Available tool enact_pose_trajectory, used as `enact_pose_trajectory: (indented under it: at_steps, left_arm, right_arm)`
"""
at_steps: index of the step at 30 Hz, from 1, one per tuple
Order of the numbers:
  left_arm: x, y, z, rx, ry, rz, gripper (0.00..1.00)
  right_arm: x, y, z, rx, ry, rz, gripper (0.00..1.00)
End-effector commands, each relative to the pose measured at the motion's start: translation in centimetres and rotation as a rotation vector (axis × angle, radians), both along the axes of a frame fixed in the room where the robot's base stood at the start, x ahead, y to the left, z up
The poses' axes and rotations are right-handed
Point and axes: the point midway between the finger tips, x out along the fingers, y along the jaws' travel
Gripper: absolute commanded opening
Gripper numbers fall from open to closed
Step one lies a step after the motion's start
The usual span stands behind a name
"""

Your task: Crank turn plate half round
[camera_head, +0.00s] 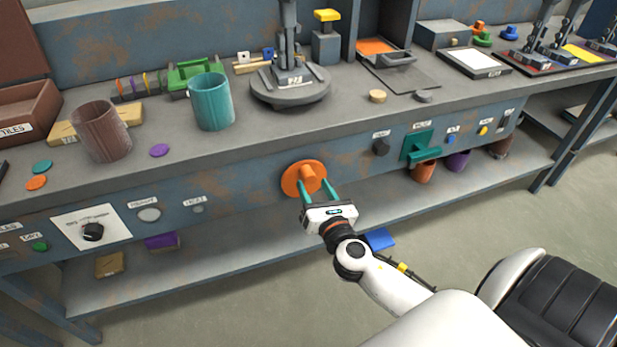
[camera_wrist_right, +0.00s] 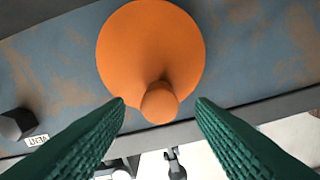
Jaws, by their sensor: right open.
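The orange crank (camera_head: 291,181) is a round disc on the front panel of the bench, with a peg-like handle (camera_head: 308,172) standing out from it. In the right wrist view the disc (camera_wrist_right: 150,45) fills the top middle and the handle (camera_wrist_right: 159,102) points toward the camera. My right gripper (camera_head: 317,193) is open at the crank. Its two green fingers (camera_wrist_right: 160,110) lie on either side of the handle, with a gap on both sides. The turn plate (camera_head: 290,88) is a round grey disc on the bench top, with a grey fixture standing on it. My left gripper is not in view.
A teal cup (camera_head: 211,101) and a brown cup (camera_head: 101,131) stand on the bench left of the plate. A dark knob (camera_head: 381,147) and a green bracket (camera_head: 420,147) stick out of the panel to the right. A shelf (camera_head: 215,262) runs below.

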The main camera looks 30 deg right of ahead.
Motion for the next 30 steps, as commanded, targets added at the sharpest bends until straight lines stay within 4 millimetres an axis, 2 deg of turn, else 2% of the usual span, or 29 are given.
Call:
enact_pose_trajectory:
  at_steps: [3, 7, 18, 20, 27, 30]
  left_arm:
    - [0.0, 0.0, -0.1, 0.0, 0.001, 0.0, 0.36]
    - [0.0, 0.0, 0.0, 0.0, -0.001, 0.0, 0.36]
    - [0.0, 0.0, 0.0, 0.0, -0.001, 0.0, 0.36]
    - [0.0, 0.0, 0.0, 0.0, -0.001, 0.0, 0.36]
    - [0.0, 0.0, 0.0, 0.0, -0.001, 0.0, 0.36]
    - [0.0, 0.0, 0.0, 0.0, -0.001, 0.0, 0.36]
  right_arm:
    - [2.0, -0.5, 0.1, -0.001, -0.003, -0.001, 0.5]
    - [3.2, -0.8, 0.0, 0.001, 0.0, -0.001, 0.5]
    - [3.8, -1.0, 0.0, 0.001, 0.001, -0.001, 0.5]
    - [3.8, -1.0, 0.0, 0.001, 0.001, -0.001, 0.43]
    - [3.8, -0.9, 0.0, 0.002, 0.001, -0.001, 0.05]
    - [3.8, -0.9, 0.0, 0.004, 0.0, -0.001, 0.05]
